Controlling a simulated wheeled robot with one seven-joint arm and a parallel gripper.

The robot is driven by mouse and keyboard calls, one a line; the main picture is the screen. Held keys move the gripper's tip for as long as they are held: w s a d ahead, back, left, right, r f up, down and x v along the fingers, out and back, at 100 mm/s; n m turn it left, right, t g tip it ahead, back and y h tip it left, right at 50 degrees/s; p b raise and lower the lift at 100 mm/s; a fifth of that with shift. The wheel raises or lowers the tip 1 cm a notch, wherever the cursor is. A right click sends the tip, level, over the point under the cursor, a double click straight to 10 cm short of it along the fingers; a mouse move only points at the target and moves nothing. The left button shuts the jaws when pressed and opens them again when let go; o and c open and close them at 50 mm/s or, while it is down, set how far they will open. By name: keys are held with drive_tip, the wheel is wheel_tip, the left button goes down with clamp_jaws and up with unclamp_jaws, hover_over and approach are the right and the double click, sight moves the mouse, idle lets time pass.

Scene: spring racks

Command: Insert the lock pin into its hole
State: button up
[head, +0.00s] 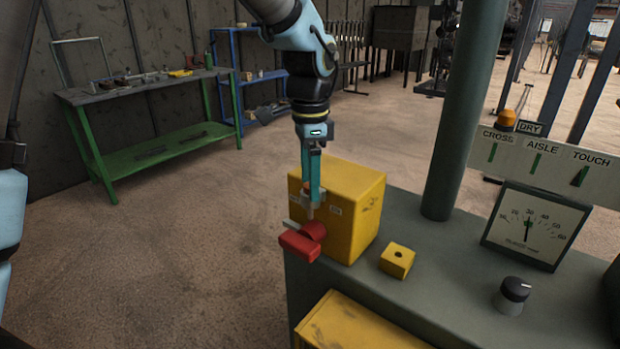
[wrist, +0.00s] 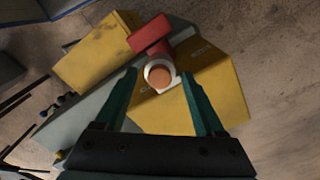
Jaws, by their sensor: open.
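My gripper (head: 311,200) points down in front of the large yellow box (head: 352,205), its jaws apart. In the wrist view, its two teal fingers (wrist: 161,78) stand on either side of a round orange-brown top with a pale ring, probably the lock pin (wrist: 160,76). Beneath it is a red piece (head: 300,245), which also shows in the wrist view (wrist: 150,34). I cannot tell whether the fingers touch the pin. A small yellow block (head: 397,262) with a dark round hole (head: 398,254) in its top sits on the grey cabinet, right of the box.
The grey cabinet (head: 440,270) carries a green post (head: 460,110), a dial gauge (head: 535,225) and a black knob (head: 513,295). A yellow panel (head: 350,325) projects from its front. A green workbench (head: 150,100) stands at the back left. The floor left of the cabinet is clear.

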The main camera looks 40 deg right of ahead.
wheel_tip(320, 180, up, 11)
drive_tip(key=b, duration=0.1)
drive_tip(key=shift+f+b, duration=0.15)
drive_tip(key=shift+b, duration=0.15)
idle(0.4)
drive_tip(key=w+a+f+n, duration=0.4)
drive_tip(key=w+a+n, duration=0.15)
drive_tip(key=a, duration=0.45)
drive_tip(key=w+a+f+n, duration=0.5)
drive_tip(key=w+a, duration=0.2)
drive_tip(key=a, duration=0.4)
drive_tip(key=s+a+f+n, duration=0.1)
drive_tip(key=a+f+n, duration=0.2)
drive_tip(key=a, duration=0.7)
drive_tip(key=s+a+f+n+t, duration=0.1)
drive_tip(key=s+a+f+n, duration=0.1)
drive_tip(key=a+n, duration=0.6)
drive_tip(key=shift+s+a+f+t, duration=0.3)
drive_tip(key=shift+a+f, duration=0.45)
drive_tip(key=shift+a, duration=0.25)
drive_tip(key=shift+w, duration=0.1)
drive_tip(key=shift+c, duration=0.3)
